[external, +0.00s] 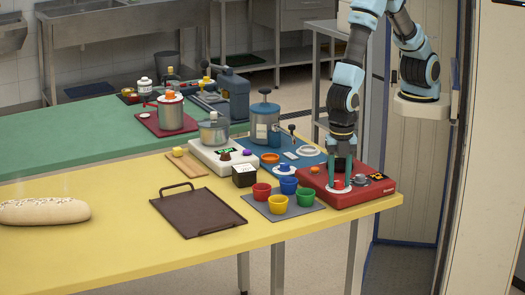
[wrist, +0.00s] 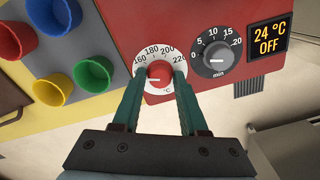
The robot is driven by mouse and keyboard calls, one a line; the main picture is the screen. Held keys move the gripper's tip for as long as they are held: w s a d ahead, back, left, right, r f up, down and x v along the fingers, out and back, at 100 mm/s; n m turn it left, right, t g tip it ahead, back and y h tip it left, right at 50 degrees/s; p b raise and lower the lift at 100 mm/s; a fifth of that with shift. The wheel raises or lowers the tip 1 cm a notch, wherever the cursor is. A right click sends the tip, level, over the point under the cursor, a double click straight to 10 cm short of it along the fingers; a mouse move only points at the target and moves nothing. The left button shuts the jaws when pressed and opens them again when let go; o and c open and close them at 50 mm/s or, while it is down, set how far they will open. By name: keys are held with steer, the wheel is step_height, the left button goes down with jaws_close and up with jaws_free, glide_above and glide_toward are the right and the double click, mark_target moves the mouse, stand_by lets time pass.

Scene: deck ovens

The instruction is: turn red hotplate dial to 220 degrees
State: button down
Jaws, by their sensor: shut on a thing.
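The red hotplate (external: 345,193) sits at the right end of the yellow table, and its red front fills the upper right of the wrist view (wrist: 200,15). Its red temperature dial (wrist: 160,73) has a white scale ring marked 160, 180, 200 and 220 on the visible part. My gripper (wrist: 158,80) is shut on the red dial, one green finger on each side. The fingers hide the lower scale. A white pointer line on the dial lies roughly horizontal, pointing left. In the external view, my gripper (external: 341,182) reaches down to the dial (external: 339,184).
A black minute dial (wrist: 216,58) is close on the right, beside a display (wrist: 270,39) reading 24 °C OFF. Blue, red, green and yellow cups (external: 278,205) stand on a grey mat left of the hotplate. A brown tray (external: 197,213) lies farther left.

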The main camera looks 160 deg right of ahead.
steer(key=shift+m, duration=0.3)
steer(key=m, duration=0.6)
steer(key=shift+m+b, duration=0.3)
steer(key=shift+b, duration=0.05)
steer(key=m, duration=0.6)
steer(key=shift+r+p, duration=0.1)
steer(key=shift+p, duration=0.2)
steer(key=m+p, duration=0.1)
steer(key=m, duration=0.2)
steer(key=shift+m, duration=0.4)
steer(key=m+p, duration=0.1)
steer(key=m, duration=0.2)
steer(key=shift+m, duration=0.4)
steer(key=m+p, duration=0.2)
steer(key=m, duration=0.2)
steer(key=shift+m+p, duration=0.6)
steer(key=shift+m, duration=0.5)
